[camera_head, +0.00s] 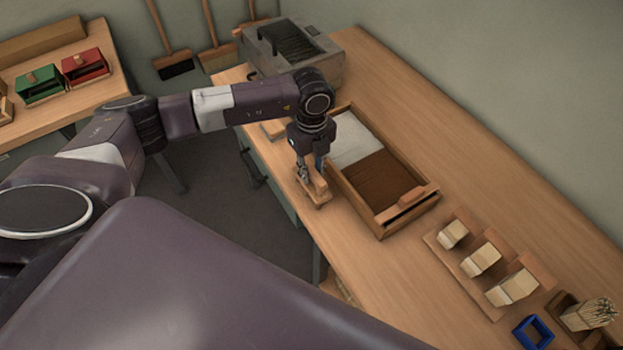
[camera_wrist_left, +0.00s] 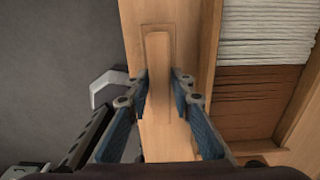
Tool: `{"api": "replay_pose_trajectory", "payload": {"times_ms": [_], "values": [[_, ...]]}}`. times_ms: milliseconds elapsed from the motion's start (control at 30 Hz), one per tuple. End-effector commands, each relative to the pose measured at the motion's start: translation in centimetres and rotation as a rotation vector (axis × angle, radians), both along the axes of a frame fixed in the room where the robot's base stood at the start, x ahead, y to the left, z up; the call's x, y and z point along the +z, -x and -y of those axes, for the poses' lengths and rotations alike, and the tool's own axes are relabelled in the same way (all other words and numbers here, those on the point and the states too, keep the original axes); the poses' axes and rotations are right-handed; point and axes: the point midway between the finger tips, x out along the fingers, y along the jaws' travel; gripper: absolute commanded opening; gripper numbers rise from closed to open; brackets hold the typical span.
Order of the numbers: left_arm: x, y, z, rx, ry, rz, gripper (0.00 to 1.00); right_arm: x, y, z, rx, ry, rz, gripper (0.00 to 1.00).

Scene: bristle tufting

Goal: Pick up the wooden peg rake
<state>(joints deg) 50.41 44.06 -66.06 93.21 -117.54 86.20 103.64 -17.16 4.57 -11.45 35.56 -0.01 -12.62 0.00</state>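A pale wooden bar with rounded ends, apparently the wooden peg rake (camera_wrist_left: 157,58), lies near the bench's edge. In the head view this wooden piece (camera_head: 321,198) shows just below my left gripper (camera_head: 312,172), partly hidden by it. In the left wrist view my left gripper (camera_wrist_left: 162,78) is open, with one blue-padded finger on each side of the bar. A gap shows between the bar and the right finger; whether the left finger touches it I cannot tell. No pegs can be made out. My right gripper is in neither view.
A wooden tray (camera_head: 349,197) with white and brown bristle material stands close to the right, a wooden piece (camera_head: 411,197) across its near end. A grey metal box (camera_head: 322,68) stands behind. Bristle blocks (camera_head: 481,260) and a blue frame (camera_head: 533,332) lie at the front right.

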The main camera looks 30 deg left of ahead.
Motion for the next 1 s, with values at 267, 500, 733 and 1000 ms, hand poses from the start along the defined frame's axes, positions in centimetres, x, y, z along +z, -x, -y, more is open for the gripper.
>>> {"api": "replay_pose_trajectory", "payload": {"times_ms": [267,500,733,1000], "values": [[0.0,0.0,0.0,0.000,0.000,0.000,0.00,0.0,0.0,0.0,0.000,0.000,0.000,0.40],[0.1,-0.1,0.0,0.000,0.001,0.001,0.00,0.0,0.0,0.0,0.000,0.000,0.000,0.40],[1.5,-0.2,0.0,0.000,0.001,0.004,0.00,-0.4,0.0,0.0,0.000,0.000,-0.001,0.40],[7.0,-0.3,0.0,-0.001,0.002,0.009,0.00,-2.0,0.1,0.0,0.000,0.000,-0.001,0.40]]}}
